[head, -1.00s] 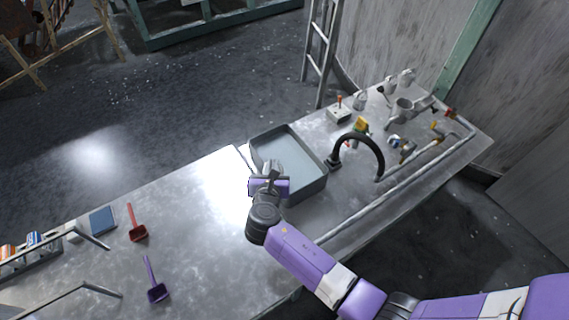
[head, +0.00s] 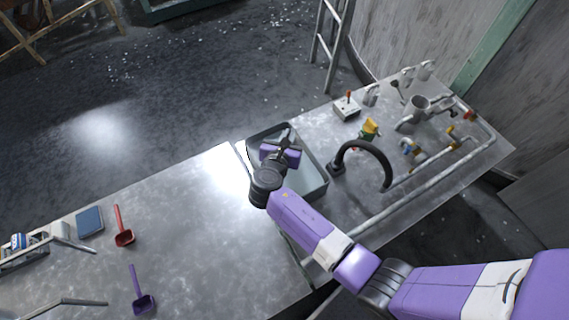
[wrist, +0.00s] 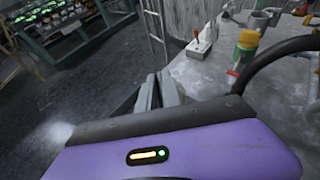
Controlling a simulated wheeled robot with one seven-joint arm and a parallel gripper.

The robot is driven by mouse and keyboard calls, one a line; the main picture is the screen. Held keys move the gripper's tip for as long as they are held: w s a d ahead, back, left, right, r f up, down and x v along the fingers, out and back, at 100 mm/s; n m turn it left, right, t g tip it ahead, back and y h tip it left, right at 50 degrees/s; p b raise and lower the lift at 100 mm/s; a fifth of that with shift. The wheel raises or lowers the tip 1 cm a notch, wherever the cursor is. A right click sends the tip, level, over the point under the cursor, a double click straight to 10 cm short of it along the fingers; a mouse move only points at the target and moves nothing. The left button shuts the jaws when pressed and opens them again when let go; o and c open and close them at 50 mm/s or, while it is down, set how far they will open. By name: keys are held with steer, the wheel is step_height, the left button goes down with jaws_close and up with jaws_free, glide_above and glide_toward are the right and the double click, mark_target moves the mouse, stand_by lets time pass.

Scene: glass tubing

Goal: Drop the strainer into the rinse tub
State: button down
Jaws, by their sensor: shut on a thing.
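The rinse tub (head: 313,182) is a grey rectangular basin with a pale bottom, set at the far edge of the metal bench in the head view. My gripper (head: 285,139) is over the tub, toward its far end, with my purple wrist covering part of it. The fingers (wrist: 157,93) are close together in the wrist view, shut on the strainer. The strainer itself is hidden by my wrist and fingers, so its shape and height over the tub cannot be told.
A black curved faucet (head: 365,150) stands just right of the tub. Valves, pipes and a switch box (head: 346,107) fill the bench's right end. A red scoop (head: 123,237), a purple scoop (head: 142,302) and a blue block (head: 89,221) lie on the left; bare bench separates them from the tub.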

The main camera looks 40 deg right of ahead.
steer(key=shift+f+b, duration=2.8)
steer(key=shift+b, duration=0.15)
steer(key=c, duration=1.5)
jaws_free()
steer(key=shift+o, duration=0.2)
steer(key=v, duration=0.7)
steer(key=shift+s+a+r, duration=0.2)
steer(key=shift+a, duration=0.1)
